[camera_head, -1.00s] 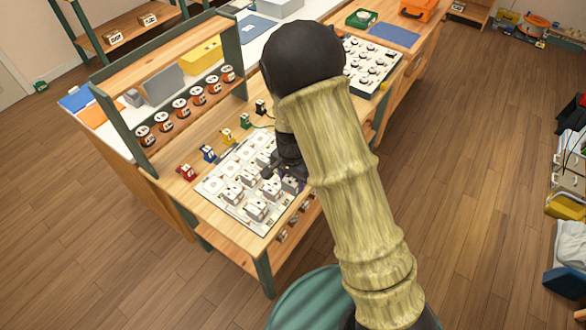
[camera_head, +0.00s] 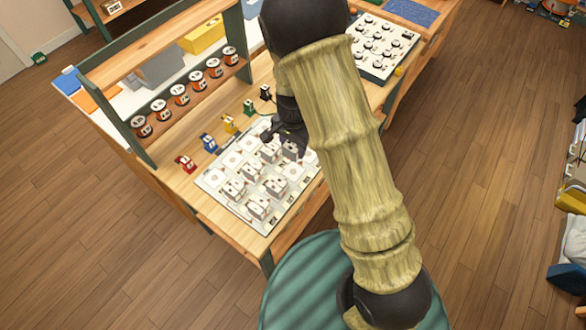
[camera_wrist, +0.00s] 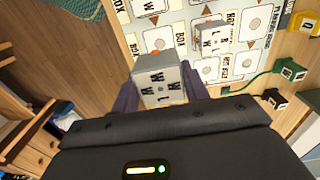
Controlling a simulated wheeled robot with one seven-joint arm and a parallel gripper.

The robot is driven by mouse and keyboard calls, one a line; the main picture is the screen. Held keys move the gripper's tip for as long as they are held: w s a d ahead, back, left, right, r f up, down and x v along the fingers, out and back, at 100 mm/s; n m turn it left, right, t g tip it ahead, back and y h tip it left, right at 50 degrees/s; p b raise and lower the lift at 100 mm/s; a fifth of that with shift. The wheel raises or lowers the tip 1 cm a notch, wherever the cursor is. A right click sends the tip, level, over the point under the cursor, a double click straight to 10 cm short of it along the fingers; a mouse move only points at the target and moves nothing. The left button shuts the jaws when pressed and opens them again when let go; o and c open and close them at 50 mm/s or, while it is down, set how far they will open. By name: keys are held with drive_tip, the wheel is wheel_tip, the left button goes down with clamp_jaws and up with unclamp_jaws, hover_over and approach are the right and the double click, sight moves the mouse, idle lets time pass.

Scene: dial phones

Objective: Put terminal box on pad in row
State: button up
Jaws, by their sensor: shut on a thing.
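My gripper (camera_wrist: 160,92) is shut on a white terminal box (camera_wrist: 158,82) with dark lettering, shown between its two fingers in the wrist view. In the head view my gripper (camera_head: 290,140) is above the far right part of a white board (camera_head: 213,180), partly hidden by my arm. The board has rows of pads with round marks, and several white boxes (camera_head: 258,205) stand on them. In the wrist view another white box (camera_wrist: 210,36) stands on the board, and a bare pad (camera_wrist: 213,68) shows near the held box. Whether the held box touches the board cannot be told.
Red (camera_head: 185,163), blue (camera_head: 208,142), yellow (camera_head: 230,124), green (camera_head: 249,107) and black (camera_head: 265,92) plugs line the board's back edge. Orange-and-white spools (camera_head: 180,94) stand on the rack behind. A second board (camera_head: 375,48) with round parts lies to the right.

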drive_tip(key=shift+s+d+f, duration=0.1)
drive_tip(key=shift+s, duration=0.1)
hover_over(293, 172)
wheel_tip(293, 172, down, 5)
drive_tip(key=shift+d+p, duration=0.1)
drive_tip(key=shift+p, duration=0.25)
drive_tip(key=shift+w+f, duration=0.1)
drive_tip(key=shift+f, duration=0.2)
drive_tip(key=shift+f, duration=0.1)
drive_tip(key=shift+f+p, duration=0.35)
drive_tip(key=shift+f, duration=1.6)
drive_tip(key=shift+f, duration=0.2)
drive_tip(key=o, duration=1.1)
